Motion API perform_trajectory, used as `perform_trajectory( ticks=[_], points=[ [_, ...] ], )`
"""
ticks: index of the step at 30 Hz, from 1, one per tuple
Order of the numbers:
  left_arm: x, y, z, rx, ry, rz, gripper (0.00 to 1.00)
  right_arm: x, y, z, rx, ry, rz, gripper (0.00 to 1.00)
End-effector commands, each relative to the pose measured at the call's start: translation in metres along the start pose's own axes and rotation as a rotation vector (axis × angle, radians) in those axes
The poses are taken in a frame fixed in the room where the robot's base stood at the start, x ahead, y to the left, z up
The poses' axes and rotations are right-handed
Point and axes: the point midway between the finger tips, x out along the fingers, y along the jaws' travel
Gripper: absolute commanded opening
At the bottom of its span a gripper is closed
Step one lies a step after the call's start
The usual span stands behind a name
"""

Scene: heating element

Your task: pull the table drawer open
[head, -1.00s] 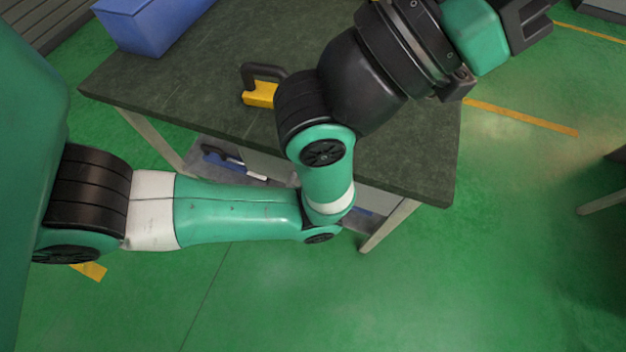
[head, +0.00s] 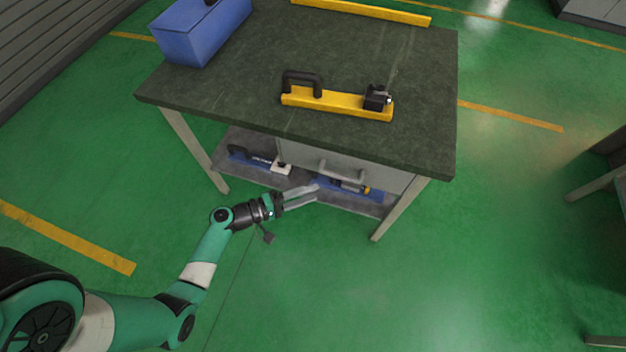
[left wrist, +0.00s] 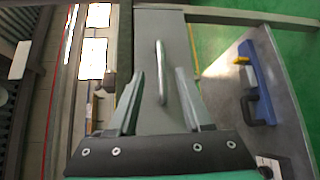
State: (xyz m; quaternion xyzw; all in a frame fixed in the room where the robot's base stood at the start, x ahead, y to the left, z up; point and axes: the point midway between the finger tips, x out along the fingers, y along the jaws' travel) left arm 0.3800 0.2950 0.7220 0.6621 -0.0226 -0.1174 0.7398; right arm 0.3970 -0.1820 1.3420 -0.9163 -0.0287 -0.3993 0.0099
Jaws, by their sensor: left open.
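The table's grey drawer (head: 383,176) sits under the dark tabletop and looks closed. Its metal bar handle (head: 342,173) is on the front face. My left gripper (head: 315,196) is open and empty in front of the table, a little left of and below the handle in the head view. In the left wrist view the handle (left wrist: 162,72) appears between the two open fingers, lengthwise along them. I cannot tell how far the fingertips are from it, and no grip shows. My right gripper is not in view.
On the dark tabletop (head: 240,95) are a blue box (head: 200,32) and a yellow tool with a black handle (head: 338,103). A lower shelf (head: 225,166) holds blue tools. Table legs (head: 400,206) flank the drawer. The green floor in front is clear.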

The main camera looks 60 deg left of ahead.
Motion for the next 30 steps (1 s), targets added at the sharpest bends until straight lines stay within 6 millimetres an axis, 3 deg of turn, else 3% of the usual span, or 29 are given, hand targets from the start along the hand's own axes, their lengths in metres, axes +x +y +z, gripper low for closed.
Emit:
perform_trajectory(
  ticks=[1,3,10,24,30],
  points=[
    [-0.015,-0.002,-0.006,-0.028,0.044,-0.012,0.49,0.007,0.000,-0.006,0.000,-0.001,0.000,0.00],
    [-0.022,-0.004,-0.013,-0.036,0.069,-0.013,0.49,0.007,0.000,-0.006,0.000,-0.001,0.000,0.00],
    [-0.013,-0.006,-0.016,-0.031,0.071,-0.012,0.49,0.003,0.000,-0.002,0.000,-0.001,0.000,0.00],
    [0.080,-0.008,-0.022,-0.027,0.069,-0.011,0.49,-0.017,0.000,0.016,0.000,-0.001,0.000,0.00],
    [0.095,-0.006,-0.023,-0.029,0.070,-0.011,0.49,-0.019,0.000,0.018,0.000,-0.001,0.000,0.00]
  ],
)
